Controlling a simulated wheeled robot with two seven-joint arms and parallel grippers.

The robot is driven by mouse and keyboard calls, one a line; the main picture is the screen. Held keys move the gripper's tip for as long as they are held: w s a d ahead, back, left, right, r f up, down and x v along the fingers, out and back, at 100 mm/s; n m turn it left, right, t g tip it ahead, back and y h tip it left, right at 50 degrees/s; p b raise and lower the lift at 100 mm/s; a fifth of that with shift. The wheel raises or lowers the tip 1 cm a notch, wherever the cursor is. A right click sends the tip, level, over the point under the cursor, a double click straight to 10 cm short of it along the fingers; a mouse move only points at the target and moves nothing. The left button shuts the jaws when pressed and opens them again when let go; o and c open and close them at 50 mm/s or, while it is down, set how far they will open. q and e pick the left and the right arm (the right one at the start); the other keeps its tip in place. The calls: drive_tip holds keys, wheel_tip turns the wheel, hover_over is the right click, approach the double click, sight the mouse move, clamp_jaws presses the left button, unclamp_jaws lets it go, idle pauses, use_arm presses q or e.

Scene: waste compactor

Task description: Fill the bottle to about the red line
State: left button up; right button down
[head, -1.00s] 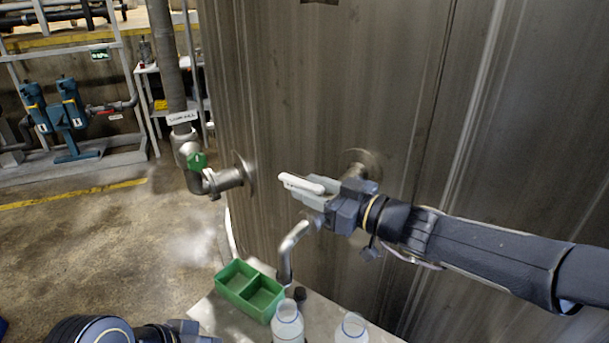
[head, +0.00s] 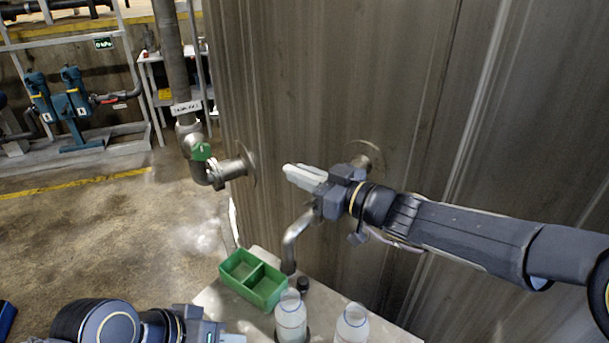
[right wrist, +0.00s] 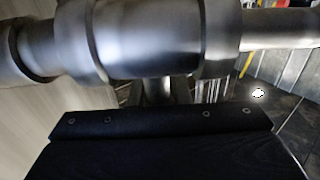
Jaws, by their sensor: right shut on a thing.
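A bent metal tap spout (head: 293,240) comes off the large steel tank, its open end above the table. My right gripper (head: 306,176) is shut at the tap valve, on what looks like the tap handle, which its pale fingers mostly hide. The right wrist view shows the metal pipe (right wrist: 150,40) close up. A clear bottle (head: 291,320) stands upright just below and in front of the spout end. A second bottle (head: 351,326) stands to its right. The red line and liquid level are too small to tell. My left gripper (head: 228,338) is at the bottom edge, left of the first bottle, partly cut off.
A green two-compartment tray (head: 243,286) sits on the small table (head: 212,300). A black cap-like object (head: 303,284) stands behind the first bottle. Open floor lies to the left.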

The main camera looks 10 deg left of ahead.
drive_tip(key=shift+f+b, duration=0.1)
drive_tip(key=shift+b, duration=0.25)
drive_tip(key=n+g+b, duration=0.1)
drive_tip(key=g+b, duration=0.1)
drive_tip(key=b, duration=0.1)
drive_tip(key=n+g+y+b, duration=0.1)
drive_tip(key=n+g+b, duration=0.1)
drive_tip(key=b, duration=0.2)
drive_tip(key=shift+s+a+f+g, duration=0.1)
drive_tip(key=shift+s+g, duration=0.3)
drive_tip(key=shift+s+r+n+g, duration=0.15)
drive_tip(key=shift+n+g, duration=0.2)
drive_tip(key=shift+g, duration=0.15)
drive_tip(key=shift+s+r+n+g, duration=0.1)
drive_tip(key=shift+r+n+g, duration=0.05)
drive_tip(key=shift+n+g, duration=0.3)
drive_tip(key=c, duration=1.4)
unclamp_jaws()
drive_tip(key=shift+o, duration=0.2)
